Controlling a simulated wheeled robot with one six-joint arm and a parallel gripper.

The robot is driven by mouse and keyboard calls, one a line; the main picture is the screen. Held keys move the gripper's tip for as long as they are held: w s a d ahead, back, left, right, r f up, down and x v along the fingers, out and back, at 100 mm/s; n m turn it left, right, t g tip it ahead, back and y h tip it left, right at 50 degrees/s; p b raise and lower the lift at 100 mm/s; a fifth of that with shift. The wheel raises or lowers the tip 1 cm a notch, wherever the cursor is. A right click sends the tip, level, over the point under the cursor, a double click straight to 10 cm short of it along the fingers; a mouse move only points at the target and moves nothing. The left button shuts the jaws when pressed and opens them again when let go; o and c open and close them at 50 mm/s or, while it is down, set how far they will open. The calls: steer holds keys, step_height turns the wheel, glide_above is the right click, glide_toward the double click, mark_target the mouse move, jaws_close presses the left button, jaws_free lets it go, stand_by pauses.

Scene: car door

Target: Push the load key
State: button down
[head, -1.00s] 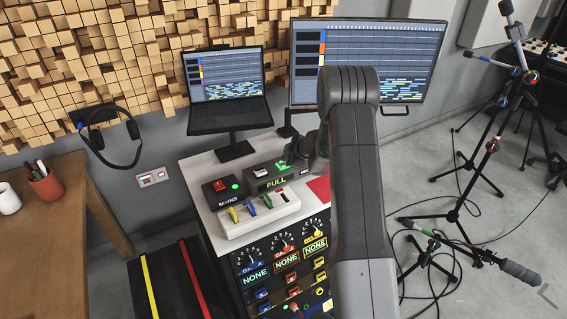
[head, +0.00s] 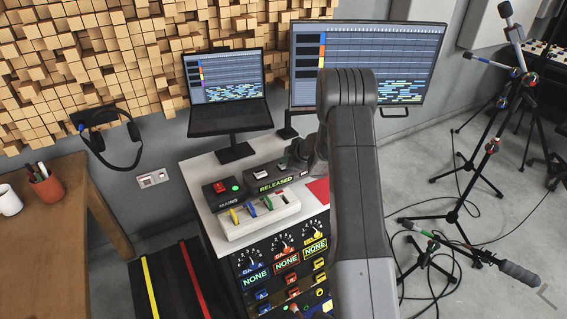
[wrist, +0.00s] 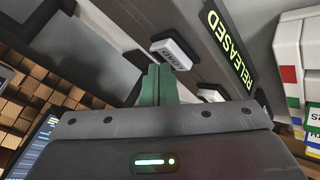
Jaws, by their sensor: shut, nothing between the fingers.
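The load key (wrist: 172,55) is a pale block marked with LOAD lettering, seen in the wrist view on a grey panel. The panel's display (head: 277,185) reads RELEASED in green; it also shows in the wrist view (wrist: 230,50). My gripper (wrist: 155,84) has its green fingers together and empty, with their tips at the key's near edge. I cannot tell whether they touch it. In the head view my dark wrist hangs at the panel's right end and partly hides that key. A second pale key (wrist: 210,95) is partly hidden behind my gripper housing.
A mains box (head: 222,194) with a red switch stands left of the panel. A white box with coloured levers (head: 258,215) lies in front. A laptop (head: 226,90) and large monitor (head: 400,60) stand behind. Red patch (head: 318,189) lies to the right.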

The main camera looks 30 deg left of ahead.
steer(key=shift+r, duration=0.1)
step_height(320, 180, up, 6)
steer(key=p, duration=0.6)
steer(key=shift+p, duration=0.35)
